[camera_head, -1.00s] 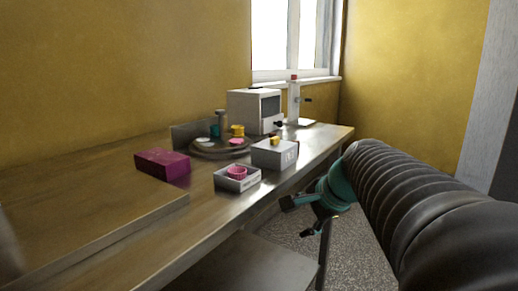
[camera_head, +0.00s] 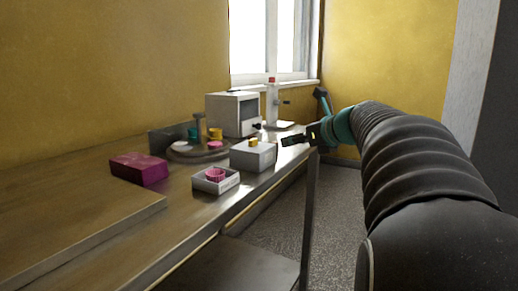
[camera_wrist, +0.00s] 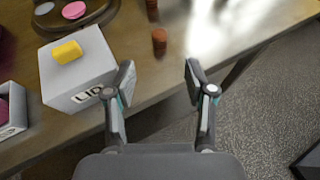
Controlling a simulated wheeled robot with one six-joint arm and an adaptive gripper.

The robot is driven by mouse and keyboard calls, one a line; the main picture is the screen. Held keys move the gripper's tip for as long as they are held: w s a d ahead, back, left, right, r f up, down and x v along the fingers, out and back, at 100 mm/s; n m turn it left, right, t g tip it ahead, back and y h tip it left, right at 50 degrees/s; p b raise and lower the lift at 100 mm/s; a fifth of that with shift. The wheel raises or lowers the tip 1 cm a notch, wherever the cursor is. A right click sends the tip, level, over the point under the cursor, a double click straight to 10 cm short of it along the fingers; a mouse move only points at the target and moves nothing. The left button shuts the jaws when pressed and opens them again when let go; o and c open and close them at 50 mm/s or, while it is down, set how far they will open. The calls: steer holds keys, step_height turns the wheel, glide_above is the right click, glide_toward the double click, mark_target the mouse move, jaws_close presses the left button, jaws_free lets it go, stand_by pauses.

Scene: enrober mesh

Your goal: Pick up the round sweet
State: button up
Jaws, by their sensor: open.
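A small round brown piece (camera_wrist: 160,38), which looks like the round sweet, stands on the table near its edge in the wrist view. It lies ahead of my gripper (camera_wrist: 158,66), roughly in line with the gap between the fingers and apart from them. I cannot make it out in the head view. My gripper (camera_head: 301,116) is open and empty, beside the table's right edge in the head view.
A white box marked LID (camera_wrist: 83,75) with a yellow block (camera_wrist: 67,52) on top stands just left of my gripper. A round dark tray (camera_wrist: 98,17), a white machine (camera_head: 232,114), an open white box (camera_head: 216,187) and a magenta box (camera_head: 139,168) share the table.

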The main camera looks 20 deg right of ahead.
steer(key=x, duration=0.9)
steer(key=shift+w+a+f, duration=0.1)
steer(key=shift+w+f, duration=0.1)
steer(key=shift+w, duration=0.1)
steer(key=c, duration=0.9)
